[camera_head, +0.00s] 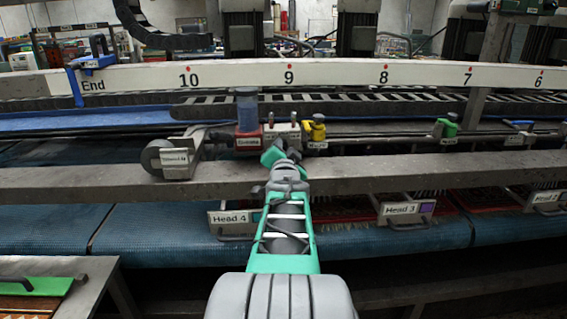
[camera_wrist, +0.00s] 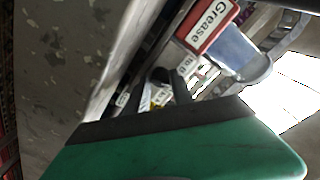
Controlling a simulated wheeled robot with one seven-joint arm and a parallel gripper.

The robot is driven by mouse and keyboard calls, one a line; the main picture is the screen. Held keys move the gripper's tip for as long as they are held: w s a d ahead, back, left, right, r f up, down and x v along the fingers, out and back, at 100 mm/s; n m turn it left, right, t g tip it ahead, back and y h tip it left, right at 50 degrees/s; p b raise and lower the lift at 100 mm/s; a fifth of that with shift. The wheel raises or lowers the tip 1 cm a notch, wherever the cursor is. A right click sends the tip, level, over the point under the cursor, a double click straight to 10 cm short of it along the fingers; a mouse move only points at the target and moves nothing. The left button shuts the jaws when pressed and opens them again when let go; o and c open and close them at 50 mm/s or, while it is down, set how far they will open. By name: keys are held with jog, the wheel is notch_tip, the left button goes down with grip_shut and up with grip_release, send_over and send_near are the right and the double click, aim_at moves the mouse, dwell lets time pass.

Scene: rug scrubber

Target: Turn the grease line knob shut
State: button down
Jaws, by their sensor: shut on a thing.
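My gripper (camera_head: 280,156) reaches up to the grease unit behind the grey front beam. In the wrist view, its two dark fingers (camera_wrist: 162,88) are closed on a small dark knob that is mostly hidden by them. I take it for the grease line knob. The red-framed Grease label (camera_wrist: 210,22) is just beyond the fingers, beside a bluish clear cup (camera_wrist: 235,52). In the head view, the red grease box (camera_head: 248,142) stands left of my gripper with the blue cup (camera_head: 247,108) on top. I cannot tell how far the knob is turned.
A yellow valve (camera_head: 315,128) is close to the right of my gripper. A green valve (camera_head: 447,127) is farther right. A labelled roller (camera_head: 165,158) is to the left. The grey beam (camera_head: 120,180) runs under my arm, and a numbered white rail (camera_head: 340,75) runs behind.

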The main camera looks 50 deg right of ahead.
jog(key=m+b, duration=0.3)
jog(key=shift+r+m+b, duration=0.1)
jog(key=shift+m+b, duration=0.35)
jog(key=shift+m, duration=0.05)
jog(key=shift+r, duration=0.1)
jog(key=c, duration=1.2)
grip_release()
jog(key=shift+o, duration=0.2)
jog(key=b+v, duration=0.1)
jog(key=v, duration=0.7)
jog(key=shift+d, duration=0.1)
